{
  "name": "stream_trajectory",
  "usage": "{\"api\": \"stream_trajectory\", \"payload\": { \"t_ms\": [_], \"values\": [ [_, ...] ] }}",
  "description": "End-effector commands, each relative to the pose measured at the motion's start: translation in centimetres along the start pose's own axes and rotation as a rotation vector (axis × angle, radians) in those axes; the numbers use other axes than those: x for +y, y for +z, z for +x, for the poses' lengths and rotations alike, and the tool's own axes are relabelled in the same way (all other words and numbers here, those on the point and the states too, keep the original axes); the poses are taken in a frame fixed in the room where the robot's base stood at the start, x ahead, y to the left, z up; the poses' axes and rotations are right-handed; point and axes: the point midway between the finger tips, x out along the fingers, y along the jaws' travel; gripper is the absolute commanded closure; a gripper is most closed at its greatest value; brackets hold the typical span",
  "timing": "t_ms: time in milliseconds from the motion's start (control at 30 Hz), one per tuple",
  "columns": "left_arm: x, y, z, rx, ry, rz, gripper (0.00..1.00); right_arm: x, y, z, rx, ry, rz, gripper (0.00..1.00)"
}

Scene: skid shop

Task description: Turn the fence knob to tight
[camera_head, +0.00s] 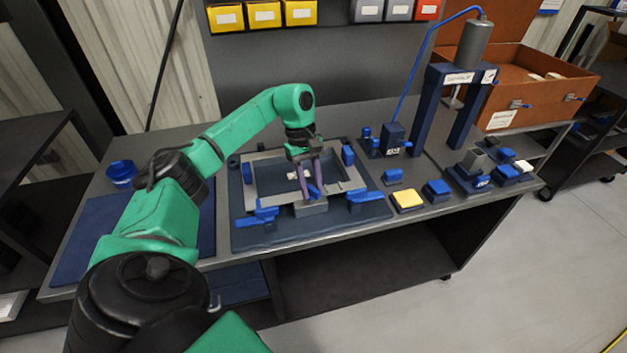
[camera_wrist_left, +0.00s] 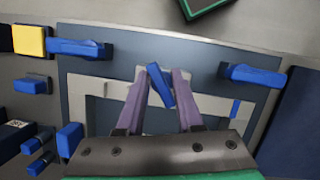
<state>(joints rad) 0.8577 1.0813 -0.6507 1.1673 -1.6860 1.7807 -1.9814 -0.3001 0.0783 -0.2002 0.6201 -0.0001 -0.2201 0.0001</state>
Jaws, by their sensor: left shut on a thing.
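The fence knob (camera_head: 315,191) is a small blue bar at the front of the grey frame (camera_head: 349,186), above a light grey block (camera_head: 311,208). My left gripper (camera_head: 308,187) reaches down over it, with its purple fingers shut on the knob. In the left wrist view the knob (camera_wrist_left: 160,86) stands tilted between the two fingertips of my left gripper (camera_wrist_left: 160,80). The fingers hide part of the knob, and I cannot read any tight mark. My right gripper is not in view.
Blue clamps (camera_head: 258,215) and (camera_head: 364,198) flank the block on the dark blue base plate (camera_head: 290,236). A yellow-topped block (camera_head: 407,200) and small blue blocks lie to the right. A blue press stand (camera_head: 424,110) and a brown case (camera_head: 525,95) stand behind. A blue cup (camera_head: 121,172) is at left.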

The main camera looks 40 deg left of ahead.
Motion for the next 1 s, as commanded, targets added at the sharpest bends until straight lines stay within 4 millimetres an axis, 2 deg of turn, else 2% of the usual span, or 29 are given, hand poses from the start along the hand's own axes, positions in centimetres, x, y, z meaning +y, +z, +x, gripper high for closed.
{"api": "stream_trajectory", "payload": {
  "t_ms": [33, 167, 400, 567, 767, 800, 867, 1000],
  "values": [
    [-0.49, 0.62, 0.91, -0.022, -0.065, 0.095, 0.99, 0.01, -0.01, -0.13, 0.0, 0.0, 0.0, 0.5],
    [-0.65, 0.46, 1.0, -0.023, -0.114, 0.251, 1.0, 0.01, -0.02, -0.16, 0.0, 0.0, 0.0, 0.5],
    [-0.7, 0.35, 0.79, -0.02, -0.113, 0.255, 1.0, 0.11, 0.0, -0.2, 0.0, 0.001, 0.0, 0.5],
    [-1.03, 0.19, 0.52, -0.02, -0.149, 0.383, 1.0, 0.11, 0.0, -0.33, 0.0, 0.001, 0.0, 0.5],
    [-1.03, 0.14, 0.45, -0.018, -0.148, 0.385, 1.0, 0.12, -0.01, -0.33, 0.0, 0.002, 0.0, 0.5],
    [-1.02, 0.12, 0.43, -0.017, -0.147, 0.384, 0.67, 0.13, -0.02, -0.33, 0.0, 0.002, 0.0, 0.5],
    [-1.01, 0.11, 0.43, -0.017, -0.146, 0.384, 0.47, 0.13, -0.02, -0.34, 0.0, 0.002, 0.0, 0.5],
    [-0.98, 0.08, 0.45, -0.016, -0.145, 0.383, 0.47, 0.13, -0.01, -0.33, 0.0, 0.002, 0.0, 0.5]
  ]
}}
